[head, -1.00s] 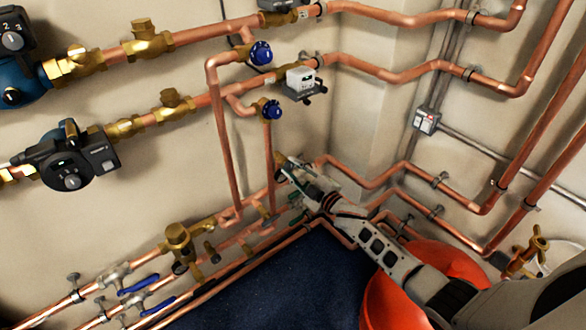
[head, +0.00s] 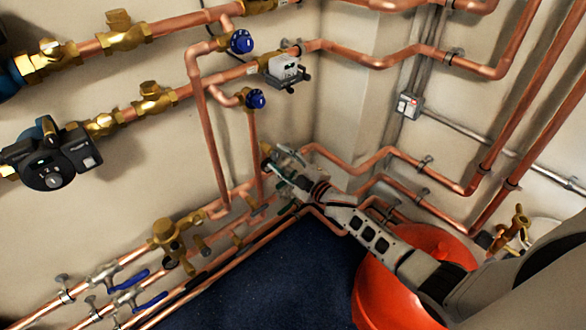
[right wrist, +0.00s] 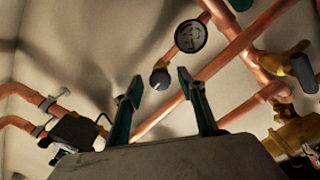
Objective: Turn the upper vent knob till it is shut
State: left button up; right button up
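Two round blue knobs sit on short copper branches on the left wall in the head view: an upper blue knob (head: 241,41) and a lower blue knob (head: 256,98). I cannot tell for sure that the upper one is the vent knob. My right gripper (head: 280,163) is in the wall corner, below both blue knobs and apart from them. In the right wrist view my right gripper (right wrist: 158,82) has its two fingers spread, with nothing held. A small dark round knob (right wrist: 160,78) on a copper stub shows beyond the fingertips. My left gripper is not in view.
A round gauge (right wrist: 191,36) and crossing copper pipes lie beyond the gripper. Blue-handled valves (head: 128,281) and a brass valve (head: 172,233) sit on the lower pipes. A red vessel (head: 400,285) stands under my right arm. The blue floor (head: 290,270) is clear.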

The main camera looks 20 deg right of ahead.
jog(key=v, duration=1.1)
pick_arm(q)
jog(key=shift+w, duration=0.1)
pick_arm(e)
jog(key=shift+s, duration=0.15)
pick_arm(q)
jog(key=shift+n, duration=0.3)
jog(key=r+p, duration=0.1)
jog(key=p, duration=0.1)
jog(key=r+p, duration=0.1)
jog(key=p, duration=0.1)
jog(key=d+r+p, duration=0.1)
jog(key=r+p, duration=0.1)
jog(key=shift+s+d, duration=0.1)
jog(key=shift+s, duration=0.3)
pick_arm(e)
jog(key=s+a+f+m+g+h, duration=0.1)
jog(key=s+a+f+m+g, duration=0.1)
jog(key=s, duration=0.8)
jog(key=s+a+f+m+g+h, duration=0.1)
jog(key=s+a+f+m+g, duration=0.1)
jog(key=s, duration=0.8)
jog(key=s+a+f+m+g+h, duration=0.1)
jog(key=s+a+f+m+g, duration=0.1)
jog(key=s+m, duration=0.4)
jog(key=s+a+f, duration=0.1)
jog(key=s+f, duration=0.1)
jog(key=s, duration=0.3)
jog(key=shift+f+h, duration=0.3)
jog(key=shift+a, duration=0.1)
